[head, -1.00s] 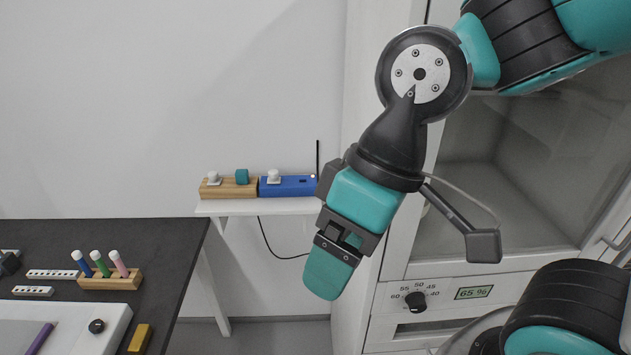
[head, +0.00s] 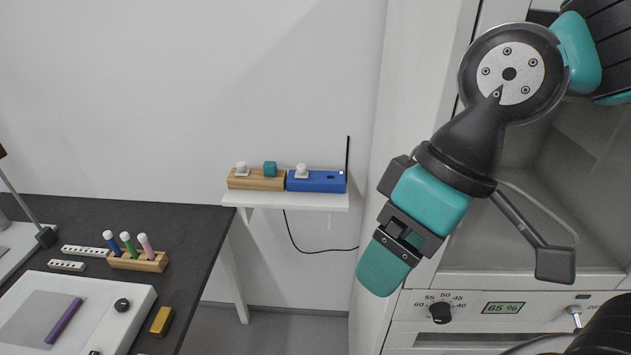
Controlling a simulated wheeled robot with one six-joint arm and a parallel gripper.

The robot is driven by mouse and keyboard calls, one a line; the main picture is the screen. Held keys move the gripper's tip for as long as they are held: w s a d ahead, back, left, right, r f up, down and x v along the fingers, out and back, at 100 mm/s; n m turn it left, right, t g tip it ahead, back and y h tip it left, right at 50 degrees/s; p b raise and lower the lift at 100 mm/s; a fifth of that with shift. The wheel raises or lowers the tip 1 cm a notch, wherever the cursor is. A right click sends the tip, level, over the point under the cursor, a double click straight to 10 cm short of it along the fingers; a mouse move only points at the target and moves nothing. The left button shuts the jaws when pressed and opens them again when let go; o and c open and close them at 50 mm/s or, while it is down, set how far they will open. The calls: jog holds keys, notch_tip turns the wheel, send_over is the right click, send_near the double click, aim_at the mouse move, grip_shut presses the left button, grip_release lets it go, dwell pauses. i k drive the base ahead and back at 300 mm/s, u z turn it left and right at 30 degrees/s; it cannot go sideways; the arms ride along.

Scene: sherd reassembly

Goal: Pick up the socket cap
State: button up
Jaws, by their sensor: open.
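On the small white wall shelf (head: 290,203) stand a wooden block (head: 243,182) and a blue box (head: 318,183). A white cap-like piece (head: 241,169) and a teal cap-like piece (head: 269,169) sit on the wooden block. Another white cap-like piece (head: 302,172) sits on the left part of the blue box, with a dark opening to its right. I cannot tell for certain which piece is the socket cap. My gripper (head: 384,270) is open, points down and left, and appears right of and below the shelf. Nothing shows between its fingers, which partly overlap in this view.
A thin black rod (head: 348,155) rises at the shelf's right end, and a black cable (head: 300,237) hangs below. A white cabinet (head: 402,120) stands behind my arm. The dark table (head: 190,232) at left holds a pen rack (head: 138,261) and a white board (head: 128,300).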

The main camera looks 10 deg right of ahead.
aim_at(242, 171)
jog(key=k, duration=1.1)
jog(key=u, duration=0.9)
jog(key=i, duration=1.5)
jog(key=z, duration=0.35)
